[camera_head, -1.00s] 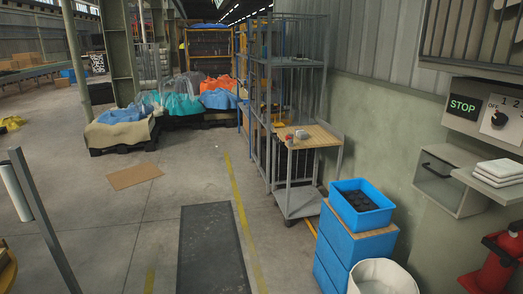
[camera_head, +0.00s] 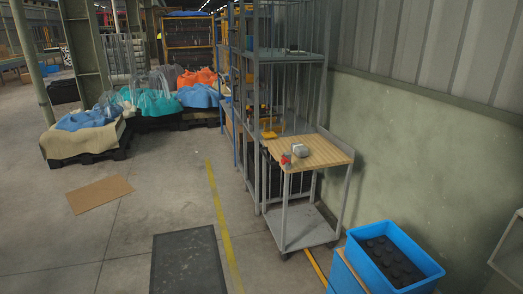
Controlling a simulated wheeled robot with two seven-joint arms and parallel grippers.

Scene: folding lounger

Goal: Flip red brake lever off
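No red brake lever can be made out in the camera_head view. A small red item (camera_head: 286,159) sits on the wooden top of a grey cart (camera_head: 310,152), beside a small grey item (camera_head: 300,150); both are too small to identify. No folding lounger can be recognised. Neither of my grippers is in view.
Metal cage shelving (camera_head: 290,60) stands behind the cart. A blue crate (camera_head: 420,262) with dark round parts is at lower right, near the green wall (camera_head: 420,150). A dark mat (camera_head: 187,265) and cardboard (camera_head: 100,194) lie on the floor. The floor between is mostly clear.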

